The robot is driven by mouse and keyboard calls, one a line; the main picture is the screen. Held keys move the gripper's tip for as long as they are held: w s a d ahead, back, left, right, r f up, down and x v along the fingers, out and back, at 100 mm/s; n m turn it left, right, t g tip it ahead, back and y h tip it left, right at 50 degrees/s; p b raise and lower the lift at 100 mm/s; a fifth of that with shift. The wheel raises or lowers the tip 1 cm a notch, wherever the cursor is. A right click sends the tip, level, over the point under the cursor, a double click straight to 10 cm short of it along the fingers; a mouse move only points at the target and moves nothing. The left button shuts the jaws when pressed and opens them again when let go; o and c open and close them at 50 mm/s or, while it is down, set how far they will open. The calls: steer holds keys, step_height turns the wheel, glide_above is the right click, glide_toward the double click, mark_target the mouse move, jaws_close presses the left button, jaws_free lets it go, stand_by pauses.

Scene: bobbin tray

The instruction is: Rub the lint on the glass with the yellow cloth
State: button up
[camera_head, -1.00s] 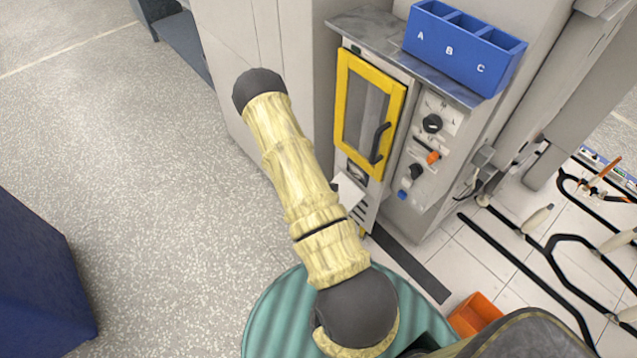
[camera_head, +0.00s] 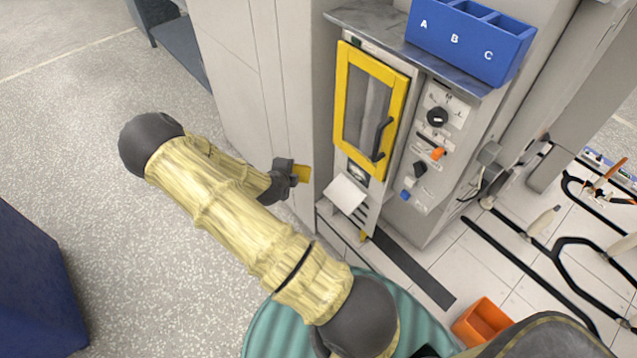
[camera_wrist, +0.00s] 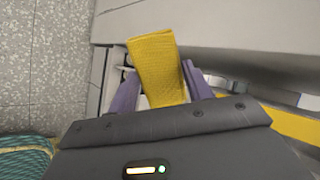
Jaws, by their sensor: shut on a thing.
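My gripper (camera_wrist: 166,95) is shut on the yellow cloth (camera_wrist: 155,60), which sticks out past the two purple fingers in the wrist view. In the head view the cloth (camera_head: 301,173) shows as a small yellow patch at the end of my gripper (camera_head: 291,173), in front of the grey cabinet side. The glass (camera_head: 366,110) is a dark pane in the yellow-framed door (camera_head: 342,95), to the right of my gripper and apart from the cloth. The door looks shut. No lint can be made out on the glass at this size.
A black handle (camera_head: 381,138) stands out at the door's lower right. Knobs (camera_head: 437,117) sit on the panel beside it. A blue bin (camera_head: 470,40) marked A, B, C stands on top. A white sheet (camera_head: 344,194) sticks out below the door. Floor at left is open.

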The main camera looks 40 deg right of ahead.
mark_target(346, 163)
steer(key=w+a+n+t+y+b, duration=0.1)
steer(key=w+a+n+t, duration=0.2)
steer(key=w+a, duration=0.15)
steer(key=s+d+m+h, duration=0.1)
steer(key=d+h, duration=0.1)
steer(key=s+d+m+h, duration=0.1)
steer(key=d+m+h, duration=0.1)
steer(key=s+d+r+m+h+b, duration=0.1)
steer(key=d+h, duration=0.1)
steer(key=shift+s+d+m+g+h, duration=0.15)
steer(key=shift+d+m+g+h, duration=0.15)
steer(key=shift+d+g, duration=0.1)
steer(key=s+d+f+m+g+h, duration=0.5)
steer(key=s+m+g, duration=0.1)
steer(key=g, duration=0.1)
steer(key=shift+s+g, duration=0.2)
steer(key=shift+g, duration=0.2)
steer(key=shift+d+r, duration=0.1)
steer(key=shift+d, duration=0.05)
steer(key=shift+w+d, duration=0.15)
steer(key=shift+d, duration=1.35)
steer(key=shift+w+d, duration=0.1)
steer(key=shift+d, duration=1.35)
steer(key=shift+w+d, duration=0.1)
steer(key=shift+d, duration=0.9)
